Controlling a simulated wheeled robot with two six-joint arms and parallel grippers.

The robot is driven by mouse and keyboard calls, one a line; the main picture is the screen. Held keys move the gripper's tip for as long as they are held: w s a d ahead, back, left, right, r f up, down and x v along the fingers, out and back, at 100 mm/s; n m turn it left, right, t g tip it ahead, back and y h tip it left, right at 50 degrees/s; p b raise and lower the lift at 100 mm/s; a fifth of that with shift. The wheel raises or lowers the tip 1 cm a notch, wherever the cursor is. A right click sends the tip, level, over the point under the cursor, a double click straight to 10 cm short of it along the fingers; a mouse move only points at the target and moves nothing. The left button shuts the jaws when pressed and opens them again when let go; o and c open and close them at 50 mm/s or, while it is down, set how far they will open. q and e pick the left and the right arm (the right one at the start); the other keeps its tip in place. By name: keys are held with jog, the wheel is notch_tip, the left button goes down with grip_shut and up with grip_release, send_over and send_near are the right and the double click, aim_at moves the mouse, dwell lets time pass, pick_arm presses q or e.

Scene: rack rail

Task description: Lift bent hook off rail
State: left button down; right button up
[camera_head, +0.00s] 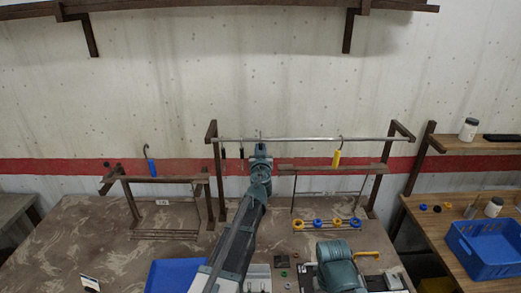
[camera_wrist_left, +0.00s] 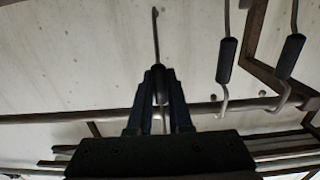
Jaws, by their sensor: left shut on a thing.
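My left gripper (camera_head: 261,150) is raised in front of the metal rail (camera_head: 300,139) of the rear rack. In the left wrist view my left gripper (camera_wrist_left: 160,92) is shut on a dark-handled hook (camera_wrist_left: 160,78), gripping its handle. A thin rod with a small bent tip sticks out of the handle towards the picture top. The fingers hide the hook's other end, so I cannot tell whether it touches the rail (camera_wrist_left: 60,117). Two other dark-handled hooks (camera_wrist_left: 227,62) (camera_wrist_left: 291,56) hang from the rail beside it. My right gripper is not in view.
A yellow-handled hook (camera_head: 337,157) hangs further right on the rail. A blue-handled hook (camera_head: 151,167) is at the lower left rack (camera_head: 150,180). A blue crate (camera_head: 485,250) stands at the right.

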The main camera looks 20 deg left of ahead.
pick_arm(q)
jog(key=v, duration=0.9)
dwell(0.5)
jog(key=shift+f, duration=0.1)
